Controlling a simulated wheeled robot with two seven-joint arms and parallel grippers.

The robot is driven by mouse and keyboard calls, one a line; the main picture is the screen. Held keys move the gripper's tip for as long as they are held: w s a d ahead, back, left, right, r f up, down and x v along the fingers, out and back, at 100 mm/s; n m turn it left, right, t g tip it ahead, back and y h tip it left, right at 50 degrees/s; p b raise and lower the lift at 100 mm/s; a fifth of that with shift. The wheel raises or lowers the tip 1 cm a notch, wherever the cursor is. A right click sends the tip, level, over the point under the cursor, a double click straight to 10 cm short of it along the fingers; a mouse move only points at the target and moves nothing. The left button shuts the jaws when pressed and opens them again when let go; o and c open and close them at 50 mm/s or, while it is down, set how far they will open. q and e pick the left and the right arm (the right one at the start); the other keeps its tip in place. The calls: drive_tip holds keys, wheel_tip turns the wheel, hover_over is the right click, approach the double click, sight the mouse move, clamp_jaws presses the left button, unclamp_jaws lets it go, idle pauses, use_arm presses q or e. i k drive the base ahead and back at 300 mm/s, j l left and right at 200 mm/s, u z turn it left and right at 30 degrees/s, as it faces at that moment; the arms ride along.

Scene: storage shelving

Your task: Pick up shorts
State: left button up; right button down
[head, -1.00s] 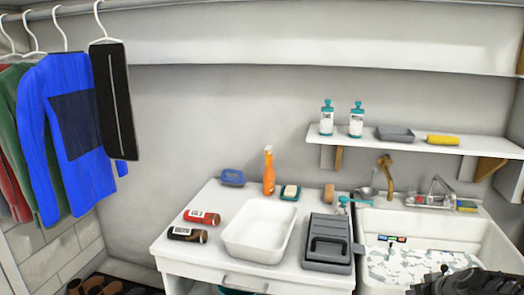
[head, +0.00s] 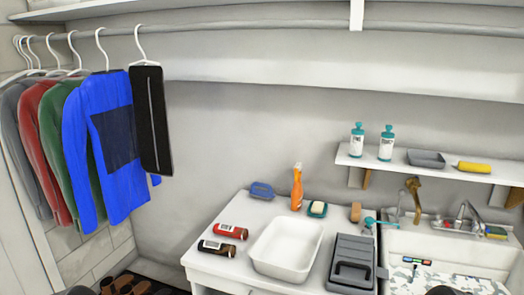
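A black folded garment with a thin white stripe (head: 152,120), which looks like the shorts, hangs from a white hanger at the right end of the clothes rail. It overlaps the sleeve side of a blue long-sleeved top (head: 82,170).
Green (head: 58,120), red (head: 32,125) and grey (head: 14,140) tops hang further left. Brown shoes (head: 132,284) stand below. A white counter (head: 215,262) holds a white basin (head: 287,247), bottles and a grey toolbox (head: 353,264). The sink (head: 405,240) is at right, under a shelf (head: 430,168).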

sight(221, 249)
drive_tip(key=i+j+z, duration=0.15)
drive_tip(key=j+z, duration=0.25)
drive_tip(key=i+j+z, duration=0.1)
drive_tip(key=j+z, duration=0.3)
drive_tip(key=j, duration=0.15)
drive_tip(key=j+z, duration=0.4)
drive_tip(key=i+j, duration=0.05)
drive_tip(key=j, duration=0.05)
